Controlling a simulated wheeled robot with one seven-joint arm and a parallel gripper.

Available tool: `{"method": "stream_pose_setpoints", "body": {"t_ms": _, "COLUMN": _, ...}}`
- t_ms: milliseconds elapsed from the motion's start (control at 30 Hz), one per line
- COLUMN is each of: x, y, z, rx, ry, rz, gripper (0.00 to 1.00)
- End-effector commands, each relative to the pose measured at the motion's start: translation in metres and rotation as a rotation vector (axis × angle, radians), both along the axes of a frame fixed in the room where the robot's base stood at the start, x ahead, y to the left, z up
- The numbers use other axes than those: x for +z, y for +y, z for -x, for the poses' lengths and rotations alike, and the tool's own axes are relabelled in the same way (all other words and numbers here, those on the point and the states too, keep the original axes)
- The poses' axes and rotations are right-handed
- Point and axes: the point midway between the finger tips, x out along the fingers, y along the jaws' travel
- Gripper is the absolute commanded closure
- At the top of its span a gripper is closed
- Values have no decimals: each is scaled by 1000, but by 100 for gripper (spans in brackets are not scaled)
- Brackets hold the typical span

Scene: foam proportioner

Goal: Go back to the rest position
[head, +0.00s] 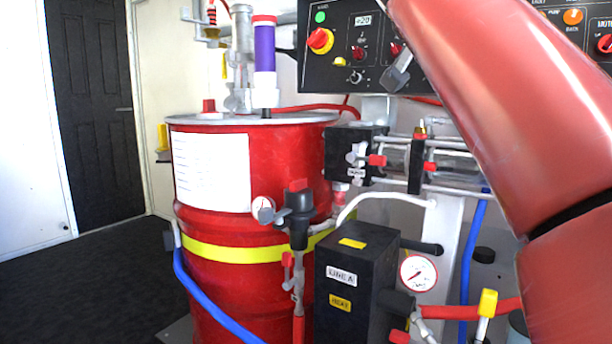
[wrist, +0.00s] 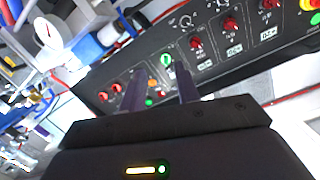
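My gripper (wrist: 157,82) shows in the wrist view with its two dark fingers apart and a gap between them. Nothing is seen between the fingers. Behind them is the black control panel (wrist: 222,52), tilted in this view, with red knobs and a green button. In the head view my red arm crosses the right side, in front of the control panel (head: 337,68). My gripper is not seen there.
A red drum (head: 235,180) with a yellow band stands left of centre. A black heater box (head: 345,285), a gauge (head: 418,273) and hoses are at the lower right. Dark floor (head: 85,275) is clear at left, before a black door (head: 92,110).

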Motion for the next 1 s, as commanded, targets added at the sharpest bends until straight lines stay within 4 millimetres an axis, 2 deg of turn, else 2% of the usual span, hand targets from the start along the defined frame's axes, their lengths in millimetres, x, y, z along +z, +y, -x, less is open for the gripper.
{"method": "stream_pose_setpoints", "body": {"t_ms": 167, "x": -29, "y": -1, "z": 2, "rx": 74, "ry": 147, "rz": 31, "gripper": 68}}
{"method": "stream_pose_setpoints", "body": {"t_ms": 267, "x": -57, "y": 0, "z": 8, "rx": 136, "ry": 256, "rz": 52, "gripper": 68}}
{"method": "stream_pose_setpoints", "body": {"t_ms": 367, "x": -98, "y": 3, "z": 20, "rx": 221, "ry": 390, "rz": 70, "gripper": 68}}
{"method": "stream_pose_setpoints", "body": {"t_ms": 567, "x": -198, "y": 17, "z": 67, "rx": 415, "ry": 646, "rz": 83, "gripper": 68}}
{"method": "stream_pose_setpoints", "body": {"t_ms": 800, "x": -323, "y": 40, "z": 146, "rx": 629, "ry": 874, "rz": 45, "gripper": 68}}
{"method": "stream_pose_setpoints", "body": {"t_ms": 900, "x": -363, "y": 49, "z": 175, "rx": 693, "ry": 930, "rz": 24, "gripper": 68}}
{"method": "stream_pose_setpoints", "body": {"t_ms": 1000, "x": -391, "y": 56, "z": 194, "rx": 734, "ry": 963, "rz": 7, "gripper": 68}}
